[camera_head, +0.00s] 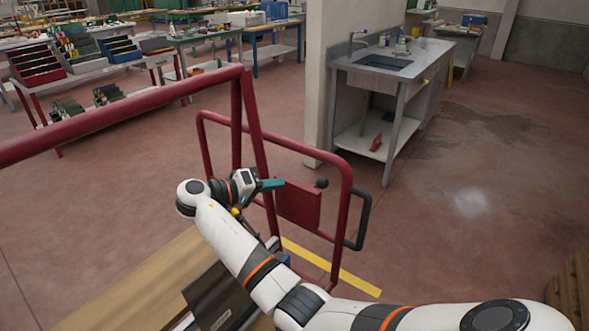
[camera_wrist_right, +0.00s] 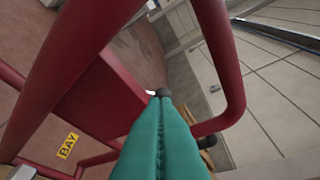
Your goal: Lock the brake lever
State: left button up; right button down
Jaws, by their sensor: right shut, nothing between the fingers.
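The brake lever seems to be the part ending in a black ball knob (camera_head: 321,183), beside a red plate (camera_head: 298,205) on the red tube frame (camera_head: 345,215). Its rod is hard to make out. My right gripper (camera_head: 272,184) has teal fingers pressed together and empty. It points at the knob from the left, with a gap between them in the head view. My left gripper is not in view.
A black loop handle (camera_head: 362,220) sticks out on the frame's right side. A red rail (camera_head: 110,122) runs across the left. A yellow floor line (camera_head: 330,268) lies beneath. A sink bench (camera_head: 390,68) stands behind; the floor at right is clear.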

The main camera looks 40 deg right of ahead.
aim_at(309, 188)
jog(key=shift+a+r+m+g+y, duration=0.25)
jog(key=shift+m+g+y, duration=0.05)
jog(key=shift+g, duration=0.1)
jog(key=shift+d, duration=0.1)
jog(key=p+x, duration=0.2)
jog(key=x, duration=0.8)
jog(key=shift+s+d+f+m+t, duration=0.1)
jog(key=shift+s+f+m+t, duration=0.15)
jog(key=shift+s+m, duration=0.2)
